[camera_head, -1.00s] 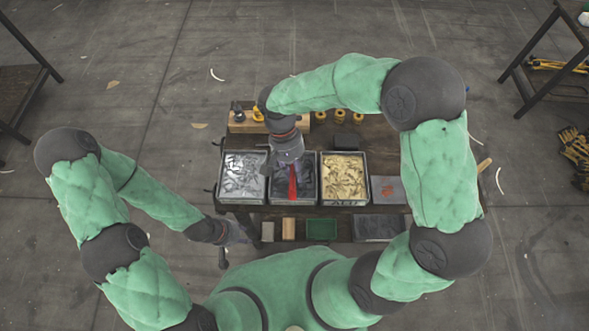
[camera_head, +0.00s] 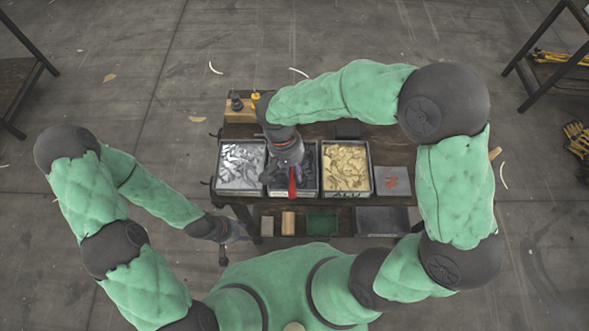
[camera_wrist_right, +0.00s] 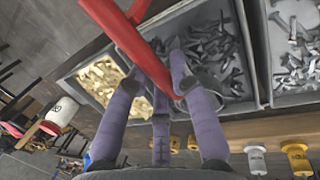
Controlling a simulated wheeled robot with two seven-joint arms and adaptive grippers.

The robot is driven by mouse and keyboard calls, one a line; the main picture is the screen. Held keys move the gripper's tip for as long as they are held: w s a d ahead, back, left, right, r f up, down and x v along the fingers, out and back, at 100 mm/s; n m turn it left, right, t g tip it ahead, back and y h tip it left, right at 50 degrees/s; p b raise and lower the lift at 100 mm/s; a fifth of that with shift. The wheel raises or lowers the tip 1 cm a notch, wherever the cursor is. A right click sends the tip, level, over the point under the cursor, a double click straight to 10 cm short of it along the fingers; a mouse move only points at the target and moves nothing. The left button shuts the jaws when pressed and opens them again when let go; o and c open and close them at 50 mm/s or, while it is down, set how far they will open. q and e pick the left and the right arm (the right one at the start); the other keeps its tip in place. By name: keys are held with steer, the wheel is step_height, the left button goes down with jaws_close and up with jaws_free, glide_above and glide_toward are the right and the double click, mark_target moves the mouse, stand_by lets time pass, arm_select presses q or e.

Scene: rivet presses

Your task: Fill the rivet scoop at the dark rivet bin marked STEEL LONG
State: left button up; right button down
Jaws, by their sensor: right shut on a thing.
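The dark rivet bin (camera_head: 312,184) is the middle of three bins on the bench. Its front marking is too small to read. My right gripper (camera_head: 288,160) is over this bin. In the right wrist view my right gripper (camera_wrist_right: 155,78) is shut on the rivet scoop (camera_wrist_right: 135,42), whose red part crosses between the purple fingers. The red part of the scoop (camera_head: 292,182) also shows in the head view over the bin's front.
A bin of silver rivets (camera_head: 242,165) stands left of the dark bin, and a bin of golden rivets (camera_head: 345,167) right of it. A grey tray (camera_head: 393,186) with reddish pieces is further right. A lower shelf (camera_head: 340,222) holds a green bin and blocks.

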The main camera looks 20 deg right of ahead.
steer(key=shift+t, duration=0.8)
steer(key=shift+s+a+r+p, duration=0.15)
steer(key=shift+r+p, duration=0.35)
steer(key=shift+r, duration=0.7)
steer(key=shift+s+d+r+p, duration=0.15)
steer(key=shift+r+p, duration=0.35)
steer(key=shift+r, duration=0.75)
steer(key=shift+s+a+r+p, duration=0.15)
steer(key=shift+r+p, duration=0.35)
steer(key=shift+r, duration=0.7)
